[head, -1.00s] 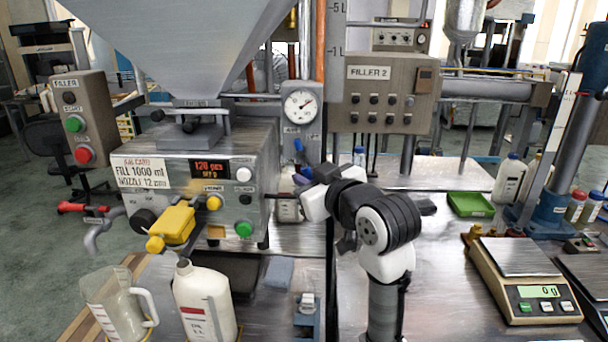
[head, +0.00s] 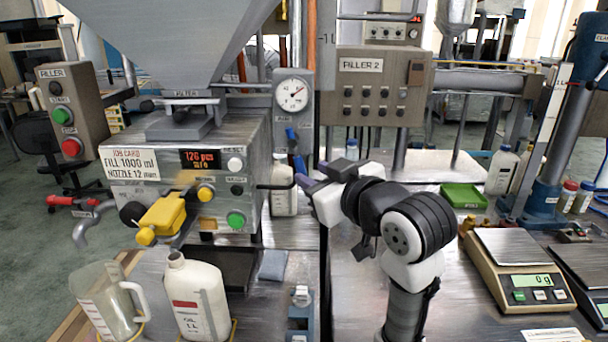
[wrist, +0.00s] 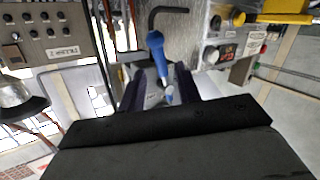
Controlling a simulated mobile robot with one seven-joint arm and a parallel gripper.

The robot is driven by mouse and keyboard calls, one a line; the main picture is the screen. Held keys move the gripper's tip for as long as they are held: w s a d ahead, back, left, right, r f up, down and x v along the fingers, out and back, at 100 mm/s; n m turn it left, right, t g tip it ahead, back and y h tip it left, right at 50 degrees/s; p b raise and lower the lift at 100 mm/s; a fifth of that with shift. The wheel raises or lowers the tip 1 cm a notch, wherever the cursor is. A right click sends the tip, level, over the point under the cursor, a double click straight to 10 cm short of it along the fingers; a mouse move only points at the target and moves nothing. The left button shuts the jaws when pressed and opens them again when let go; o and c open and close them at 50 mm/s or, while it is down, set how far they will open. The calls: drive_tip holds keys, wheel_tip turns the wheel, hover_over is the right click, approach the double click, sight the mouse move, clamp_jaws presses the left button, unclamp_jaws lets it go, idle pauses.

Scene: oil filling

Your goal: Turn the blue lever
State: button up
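The blue lever (head: 291,134) stands on the front of the grey gauge panel, below the round gauge. Its lower part is hard to separate from my fingertips in the head view. In the wrist view, which is upside down, the blue lever (wrist: 158,55) shows near the top centre, with a smaller light blue piece below it. My gripper (head: 308,172) reaches in from the right, just below the lever. In the wrist view my gripper (wrist: 160,80) is open, with one dark purple finger on each side of the lever. I cannot tell if either finger touches it.
The filling machine (head: 212,225) with its yellow nozzle block (head: 163,214) is left of the lever. A white oil bottle (head: 197,295) and a clear jug (head: 108,300) stand in front. The Filler 2 box (head: 380,88) is above right. A scale (head: 515,270) stands at right.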

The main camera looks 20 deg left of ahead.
drive_tip(key=b+v, duration=0.1)
drive_tip(key=v, duration=0.7)
drive_tip(key=shift+s, duration=0.1)
